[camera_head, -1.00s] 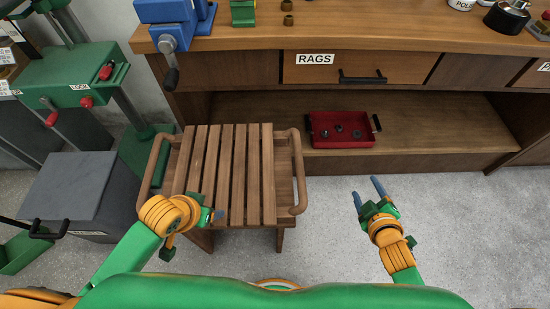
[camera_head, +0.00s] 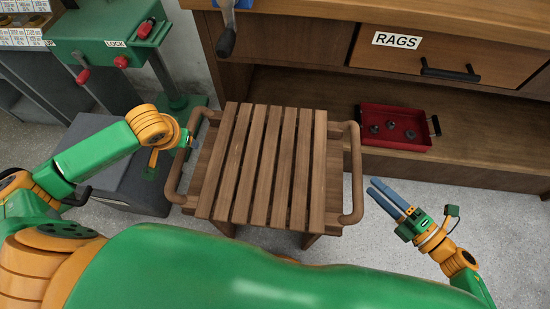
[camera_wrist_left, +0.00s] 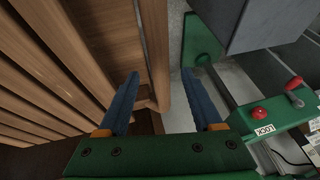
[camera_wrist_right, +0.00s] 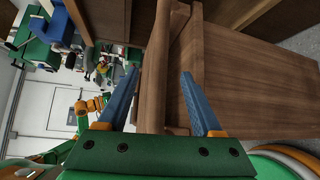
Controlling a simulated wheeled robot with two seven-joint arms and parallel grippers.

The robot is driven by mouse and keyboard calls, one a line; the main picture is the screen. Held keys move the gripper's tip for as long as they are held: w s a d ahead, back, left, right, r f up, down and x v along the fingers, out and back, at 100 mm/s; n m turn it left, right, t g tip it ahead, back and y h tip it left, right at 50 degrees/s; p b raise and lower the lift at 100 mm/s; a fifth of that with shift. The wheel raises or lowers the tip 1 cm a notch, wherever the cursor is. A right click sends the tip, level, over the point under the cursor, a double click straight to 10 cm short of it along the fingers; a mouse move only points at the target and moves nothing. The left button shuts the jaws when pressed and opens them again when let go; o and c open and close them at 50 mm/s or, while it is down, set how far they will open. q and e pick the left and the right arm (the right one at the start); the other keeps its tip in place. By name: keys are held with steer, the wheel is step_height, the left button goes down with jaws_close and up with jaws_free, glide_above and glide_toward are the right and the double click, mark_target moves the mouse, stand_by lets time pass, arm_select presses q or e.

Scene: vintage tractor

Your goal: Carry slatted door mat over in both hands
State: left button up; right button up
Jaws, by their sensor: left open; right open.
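The slatted door mat (camera_head: 262,165), brown wooden slats, lies flat on a low wooden stand. Rounded wooden handles flank it, a left one (camera_head: 178,172) and a right one (camera_head: 354,172); I cannot tell whether they belong to mat or stand. My left gripper (camera_head: 191,142) is open at the left handle, its fingers partly hidden. In the left wrist view the handle bar (camera_wrist_left: 155,45) shows between its open fingers (camera_wrist_left: 160,74). My right gripper (camera_head: 372,190) is open just right of the right handle. In the right wrist view that bar (camera_wrist_right: 162,50) shows between its fingers (camera_wrist_right: 160,76).
A wooden workbench with a RAGS drawer (camera_head: 450,58) stands behind. A red tray (camera_head: 375,140) with small dark parts sits on its lower shelf. A green machine (camera_head: 92,35) and a dark grey box (camera_head: 140,185) stand left. Bare floor lies at the right.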

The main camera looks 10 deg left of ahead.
mark_target(357, 172)
steer(key=x, duration=0.7)
steer(key=shift+a, duration=0.1)
arm_select(q)
steer(key=x, duration=0.7)
steer(key=shift+f, duration=0.1)
steer(key=shift+a, duration=0.1)
jaws_close()
arm_select(e)
jaws_close()
steer(key=shift+f, duration=0.1)
